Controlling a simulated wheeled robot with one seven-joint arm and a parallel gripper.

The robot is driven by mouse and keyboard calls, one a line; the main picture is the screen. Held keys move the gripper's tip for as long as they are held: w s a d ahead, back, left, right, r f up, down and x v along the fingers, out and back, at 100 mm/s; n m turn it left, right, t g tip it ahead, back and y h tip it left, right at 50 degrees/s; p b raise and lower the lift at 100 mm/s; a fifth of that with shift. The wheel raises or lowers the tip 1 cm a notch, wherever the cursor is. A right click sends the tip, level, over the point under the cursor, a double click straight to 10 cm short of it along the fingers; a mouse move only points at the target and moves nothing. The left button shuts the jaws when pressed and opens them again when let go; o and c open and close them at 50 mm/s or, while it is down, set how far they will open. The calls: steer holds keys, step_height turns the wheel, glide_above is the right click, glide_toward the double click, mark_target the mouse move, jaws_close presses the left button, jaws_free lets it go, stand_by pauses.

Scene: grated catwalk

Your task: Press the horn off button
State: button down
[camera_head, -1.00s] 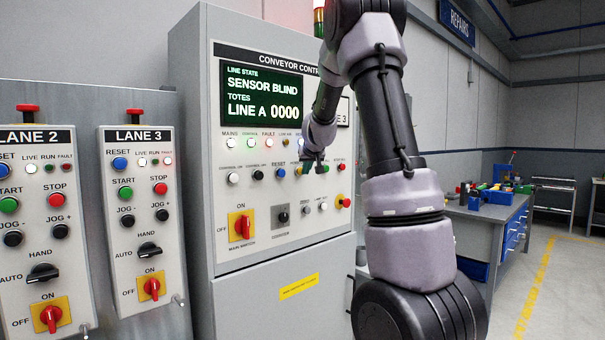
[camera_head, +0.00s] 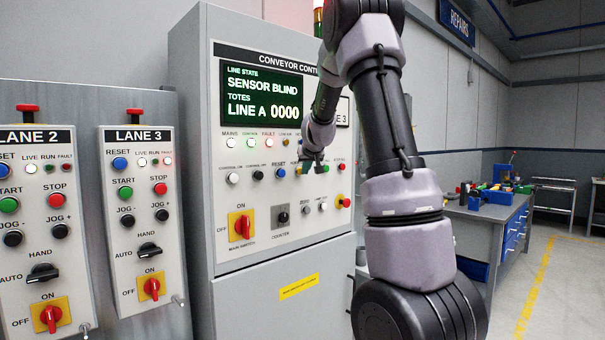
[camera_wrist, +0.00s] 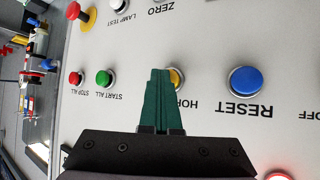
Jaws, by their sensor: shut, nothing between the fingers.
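The horn off button is a yellow button (camera_wrist: 177,79) in a silver ring, seen in the wrist view partly behind my fingers. Its label shows upside down as "HOR", with the rest hidden. My gripper (camera_wrist: 160,74) is shut and empty, its green fingers together, with the tips overlapping the left side of the button. I cannot tell whether they touch it.
Beside it in the row are the blue reset button (camera_wrist: 244,82), the green start all button (camera_wrist: 104,78) and the red stop all button (camera_wrist: 78,79). The panel screen (camera_head: 262,95) reads "SENSOR BLIND". Lane 3 panel (camera_head: 145,215) stands left, a workbench (camera_head: 488,215) right.

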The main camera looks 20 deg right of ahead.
steer(key=shift+s+d, duration=0.3)
steer(key=shift+s, duration=0.65)
steer(key=s, duration=0.1)
steer(key=s+d, duration=0.1)
steer(key=s, duration=0.2)
steer(key=shift+s+d, duration=0.35)
steer(key=shift+r, duration=0.1)
